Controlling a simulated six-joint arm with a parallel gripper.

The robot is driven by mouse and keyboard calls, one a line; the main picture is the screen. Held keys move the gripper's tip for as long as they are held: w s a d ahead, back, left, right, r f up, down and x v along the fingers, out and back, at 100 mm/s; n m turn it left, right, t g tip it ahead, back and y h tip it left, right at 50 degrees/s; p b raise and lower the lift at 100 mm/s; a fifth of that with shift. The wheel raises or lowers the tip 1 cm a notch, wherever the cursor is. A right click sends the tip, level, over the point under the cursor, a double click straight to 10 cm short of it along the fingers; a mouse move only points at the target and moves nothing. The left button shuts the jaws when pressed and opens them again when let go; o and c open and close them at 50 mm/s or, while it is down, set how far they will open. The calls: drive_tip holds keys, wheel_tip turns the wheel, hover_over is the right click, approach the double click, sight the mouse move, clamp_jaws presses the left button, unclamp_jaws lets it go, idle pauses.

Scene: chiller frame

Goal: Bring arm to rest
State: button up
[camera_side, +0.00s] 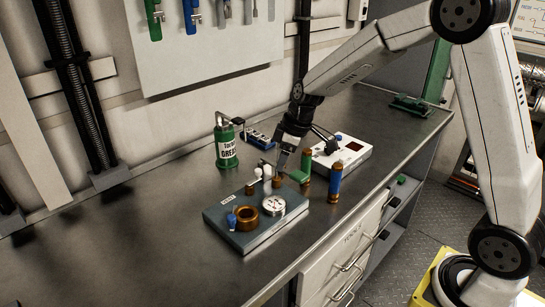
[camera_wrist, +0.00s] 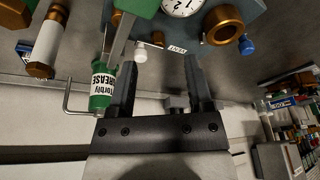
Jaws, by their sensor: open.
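My gripper (camera_side: 281,166) hangs over the back right part of the grey fixture block (camera_side: 240,243) in the side view. In the wrist view, the two fingers of my gripper (camera_wrist: 160,75) stand apart with nothing between them. The block carries a copper-coloured ring (camera_side: 247,218), a round white-faced gauge (camera_side: 274,205) and a small blue part (camera_side: 232,220). The ring (camera_wrist: 222,26) and gauge (camera_wrist: 182,5) also show beyond the fingertips in the wrist view. A green part (camera_side: 298,176) is close to the fingers in the side view; whether it touches them is unclear.
A green grease can (camera_side: 226,150) stands behind the block. A blue cylinder with copper ends (camera_side: 335,183) and another copper-ended one (camera_side: 307,162) stand to the right, near a white box (camera_side: 346,150). The bench (camera_side: 150,240) is clear to the left. Tools hang on the wall panel (camera_side: 205,55).

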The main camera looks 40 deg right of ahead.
drive_tip(key=s+a+f+m+h, duration=0.1)
drive_tip(key=s+m, duration=0.2)
drive_tip(key=s, duration=0.6)
drive_tip(key=s+a+f+m+h, duration=0.1)
drive_tip(key=s+m, duration=0.3)
drive_tip(key=s, duration=0.5)
drive_tip(key=shift+s+f, duration=0.4)
drive_tip(key=shift+f, duration=0.35)
drive_tip(key=shift+a, duration=0.1)
